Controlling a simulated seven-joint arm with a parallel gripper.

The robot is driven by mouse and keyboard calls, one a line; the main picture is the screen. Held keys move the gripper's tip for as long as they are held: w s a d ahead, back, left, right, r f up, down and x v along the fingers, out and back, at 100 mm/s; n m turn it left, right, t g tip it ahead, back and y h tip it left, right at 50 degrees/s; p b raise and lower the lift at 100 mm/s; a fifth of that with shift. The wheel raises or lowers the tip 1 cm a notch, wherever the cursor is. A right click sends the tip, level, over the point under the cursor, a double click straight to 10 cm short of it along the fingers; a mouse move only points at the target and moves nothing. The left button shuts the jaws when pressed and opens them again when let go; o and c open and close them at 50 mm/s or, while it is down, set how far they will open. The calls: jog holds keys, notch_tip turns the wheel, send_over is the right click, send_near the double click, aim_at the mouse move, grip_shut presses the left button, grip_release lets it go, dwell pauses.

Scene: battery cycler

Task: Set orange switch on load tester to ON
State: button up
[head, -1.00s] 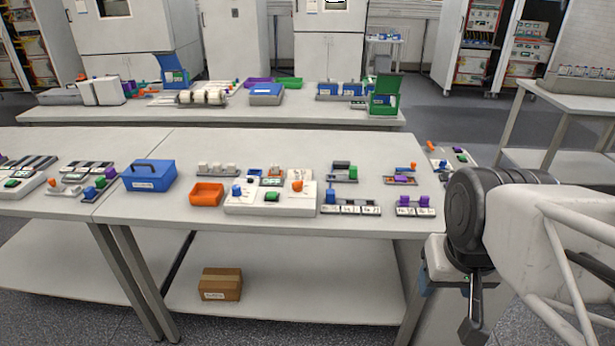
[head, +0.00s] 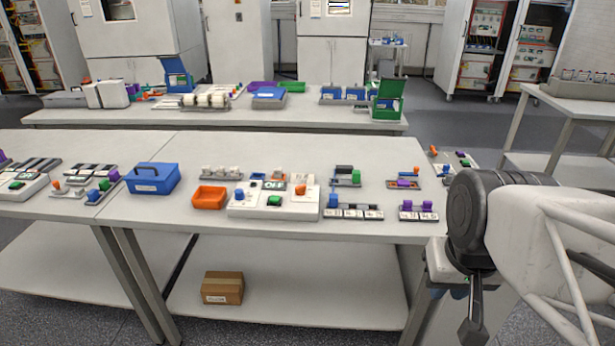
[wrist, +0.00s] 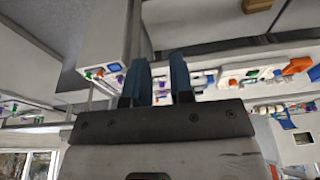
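The load tester appears to be the white box (head: 246,208) on the near table, with a display, a blue knob, a green button (head: 274,201) and an orange switch (head: 300,189) at its right side. The switch's exact setting is too small to read. In the wrist view a white device (wrist: 238,73) with orange and green parts, likely the same tester, lies right of the fingers. My gripper (wrist: 160,76) shows two blue fingers apart with nothing held between them. In the head view my arm is at the right edge, away from the tester.
An orange bin (head: 209,197) and blue case (head: 152,178) stand left of the tester. Rows of small switch modules (head: 353,212) lie close on its right. A cardboard box (head: 222,287) is on the lower shelf. The table's front edge is bare.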

jog(key=w+a+y, duration=0.1)
jog(key=w+a, duration=0.1)
jog(key=w, duration=0.2)
jog(key=w+a+m+y, duration=0.1)
jog(key=w+a, duration=0.1)
jog(key=w, duration=0.2)
jog(key=w+a+m, duration=0.1)
jog(key=w+a, duration=0.1)
jog(key=w, duration=0.2)
jog(key=shift+r+t+y, duration=0.1)
jog(key=shift+t+y, duration=0.3)
grip_shut()
jog(key=w+a+f+m+t+y, duration=0.1)
jog(key=w+a+f, duration=0.3)
jog(key=w, duration=0.5)
jog(key=w+a+f+m+t+y, duration=0.1)
jog(key=w+a+f+m, duration=0.3)
jog(key=w, duration=0.5)
jog(key=w+a+f+m+t+y, duration=0.1)
jog(key=w+a+f+m, duration=0.1)
jog(key=w, duration=0.8)
jog(key=shift+a+f+m+t, duration=0.3)
jog(key=shift+a+f+m, duration=0.1)
jog(key=shift+a+f, duration=0.6)
jog(key=shift+a, duration=0.1)
